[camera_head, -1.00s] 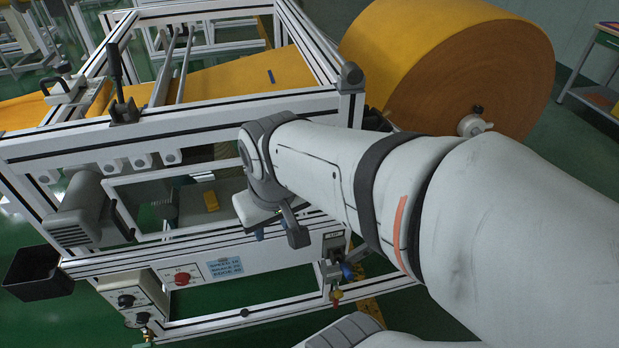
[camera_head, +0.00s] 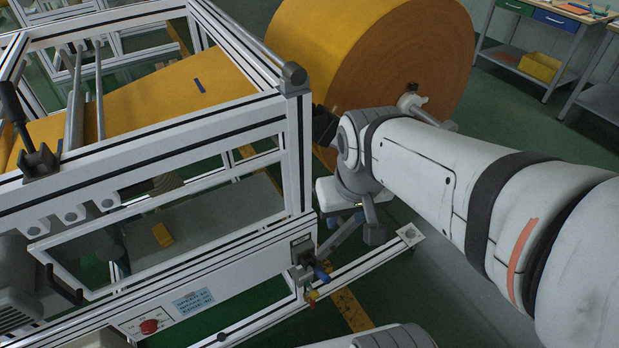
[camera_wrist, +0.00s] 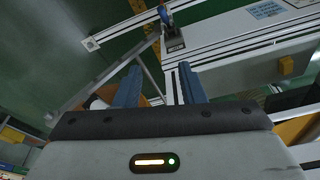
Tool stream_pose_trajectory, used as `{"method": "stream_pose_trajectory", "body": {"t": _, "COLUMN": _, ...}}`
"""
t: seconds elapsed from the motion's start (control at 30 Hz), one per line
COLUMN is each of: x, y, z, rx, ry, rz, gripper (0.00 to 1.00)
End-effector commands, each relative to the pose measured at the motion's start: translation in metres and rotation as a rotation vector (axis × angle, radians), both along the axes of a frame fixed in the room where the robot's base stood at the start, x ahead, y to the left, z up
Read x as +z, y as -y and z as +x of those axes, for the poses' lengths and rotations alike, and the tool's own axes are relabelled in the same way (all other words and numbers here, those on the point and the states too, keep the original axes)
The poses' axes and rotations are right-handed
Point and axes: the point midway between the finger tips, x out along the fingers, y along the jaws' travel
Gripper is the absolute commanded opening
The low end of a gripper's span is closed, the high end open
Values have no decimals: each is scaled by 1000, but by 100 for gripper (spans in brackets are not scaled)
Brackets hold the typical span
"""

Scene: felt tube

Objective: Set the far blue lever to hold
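A blue lever handle (camera_head: 322,272) sits on a small metal fitting low on the near right corner of the machine frame. It also shows at the top of the wrist view (camera_wrist: 166,15), beyond my fingers. No other blue lever is clear, and its setting is too small to read. My gripper (camera_wrist: 160,80) has its two blue fingers well apart with nothing gripped between them. In the head view my wrist hangs right of the frame corner, above the lever and apart from it. My arm hides part of the area behind it.
The white machine frame (camera_head: 215,131) carries an orange felt web. A large orange roll (camera_head: 330,60) stands behind my wrist.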

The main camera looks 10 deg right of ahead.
Motion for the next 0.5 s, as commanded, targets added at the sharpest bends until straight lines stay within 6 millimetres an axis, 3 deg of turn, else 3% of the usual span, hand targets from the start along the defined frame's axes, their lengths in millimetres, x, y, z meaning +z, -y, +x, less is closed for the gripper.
{"method": "stream_pose_trajectory", "body": {"t": 0.27, "x": -6, "y": 0, "z": 2, "rx": 5, "ry": -9, "rz": -2, "gripper": 42}}
{"method": "stream_pose_trajectory", "body": {"t": 0.37, "x": -27, "y": -2, "z": 7, "rx": 25, "ry": -46, "rz": -15, "gripper": 42}}
{"method": "stream_pose_trajectory", "body": {"t": 0.5, "x": -84, "y": -14, "z": 24, "rx": 77, "ry": -154, "rz": -57, "gripper": 42}}
